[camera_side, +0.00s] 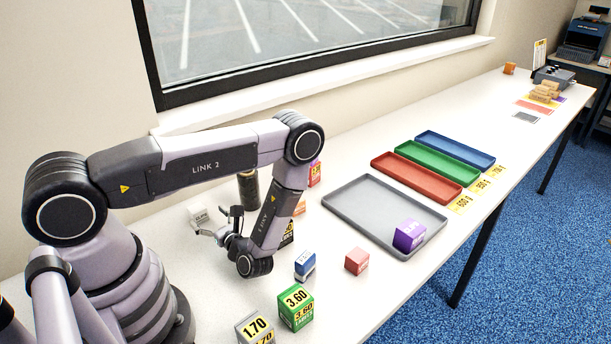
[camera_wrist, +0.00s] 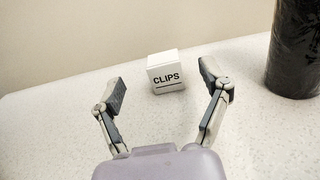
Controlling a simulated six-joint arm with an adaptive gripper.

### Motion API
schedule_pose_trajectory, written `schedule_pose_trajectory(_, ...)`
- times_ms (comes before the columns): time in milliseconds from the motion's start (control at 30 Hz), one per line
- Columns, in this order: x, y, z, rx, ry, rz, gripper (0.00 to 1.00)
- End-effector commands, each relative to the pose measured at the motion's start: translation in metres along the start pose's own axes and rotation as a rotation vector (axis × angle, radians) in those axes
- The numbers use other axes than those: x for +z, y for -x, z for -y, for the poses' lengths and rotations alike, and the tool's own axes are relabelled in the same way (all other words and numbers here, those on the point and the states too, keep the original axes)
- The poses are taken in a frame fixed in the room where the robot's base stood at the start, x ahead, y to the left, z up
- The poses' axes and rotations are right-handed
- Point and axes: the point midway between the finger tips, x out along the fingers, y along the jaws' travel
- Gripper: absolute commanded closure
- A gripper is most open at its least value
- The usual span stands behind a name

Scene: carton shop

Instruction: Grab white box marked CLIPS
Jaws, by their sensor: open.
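The white box marked CLIPS (camera_wrist: 166,74) stands on the table in the wrist view, with its black lettering facing my gripper. It also shows as a small white box in the side view (camera_side: 199,217), left of my gripper. My gripper (camera_wrist: 168,88) is open, with one finger to the left and one to the right of the box. The box lies between and slightly beyond the fingertips, with gaps on both sides. In the side view my gripper (camera_side: 215,224) is low over the table, pointing left toward the box.
A dark cylinder (camera_wrist: 294,50) stands right of the box, also visible in the side view (camera_side: 247,190). A grey tray (camera_side: 345,202) holds a purple box (camera_side: 409,235). Blue-white (camera_side: 305,265), pink (camera_side: 356,261), green (camera_side: 296,307) and grey (camera_side: 254,329) boxes stand in front. A wall runs behind the table.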

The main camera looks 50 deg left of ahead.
Motion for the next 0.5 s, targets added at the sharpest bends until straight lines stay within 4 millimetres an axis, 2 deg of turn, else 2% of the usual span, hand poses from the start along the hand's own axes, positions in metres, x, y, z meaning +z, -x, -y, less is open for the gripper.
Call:
schedule_pose_trajectory(67, -0.015, 0.0, -0.001, 0.001, 0.0, 0.0, 0.24)
schedule_pose_trajectory(367, -0.014, -0.025, -0.001, 0.005, 0.0, 0.0, 0.24)
schedule_pose_trajectory(500, -0.014, -0.048, -0.002, 0.009, 0.0, 0.0, 0.24)
